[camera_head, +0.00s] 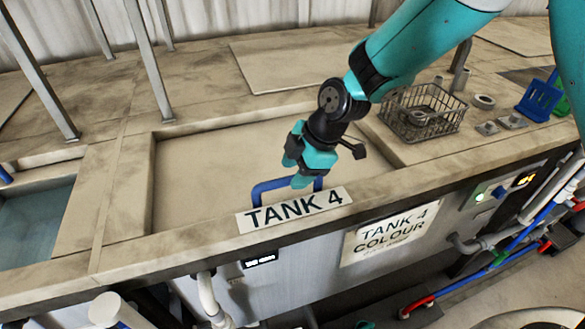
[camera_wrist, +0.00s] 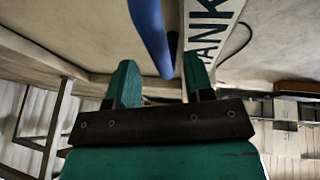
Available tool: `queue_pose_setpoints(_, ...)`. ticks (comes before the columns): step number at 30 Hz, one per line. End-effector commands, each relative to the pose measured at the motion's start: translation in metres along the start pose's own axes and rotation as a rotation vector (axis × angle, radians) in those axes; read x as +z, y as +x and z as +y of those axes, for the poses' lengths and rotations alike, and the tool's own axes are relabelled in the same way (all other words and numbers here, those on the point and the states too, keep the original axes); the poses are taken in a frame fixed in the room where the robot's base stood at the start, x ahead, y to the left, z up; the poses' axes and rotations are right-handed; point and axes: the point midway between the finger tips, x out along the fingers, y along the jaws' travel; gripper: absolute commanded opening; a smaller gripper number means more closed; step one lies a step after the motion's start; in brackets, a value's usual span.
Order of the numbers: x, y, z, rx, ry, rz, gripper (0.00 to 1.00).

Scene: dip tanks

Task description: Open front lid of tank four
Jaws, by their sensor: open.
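The front lid of tank four (camera_head: 205,175) is a flat beige panel lying closed in its recess in the bench top. A blue bar handle (camera_head: 268,186) rises from the lid near its front edge, behind the white TANK 4 sign (camera_head: 295,209). My gripper (camera_head: 300,180), teal with a dark wrist, is open at the handle and hides part of it. In the wrist view the blue handle (camera_wrist: 150,35) reaches down between my two teal fingertips (camera_wrist: 160,75). I cannot tell whether either finger touches it. The sign (camera_wrist: 208,35) is close beside the right finger.
A wire basket (camera_head: 422,112) and a blue rack (camera_head: 537,98) stand on the bench at the right. An open tank with bluish liquid (camera_head: 38,225) is at the left. Metal posts (camera_head: 150,60) rise at the back left. Pipes (camera_head: 525,235) run along the front right.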

Motion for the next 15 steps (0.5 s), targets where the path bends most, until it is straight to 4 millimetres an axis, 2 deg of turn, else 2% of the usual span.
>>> queue_pose_setpoints(6,0.000,0.017,0.000,-0.001,0.000,0.000,0.47)
queue_pose_setpoints(14,0.000,0.019,0.000,0.000,0.000,0.000,0.47)
queue_pose_setpoints(15,0.000,0.019,0.000,0.000,0.000,0.000,0.45)
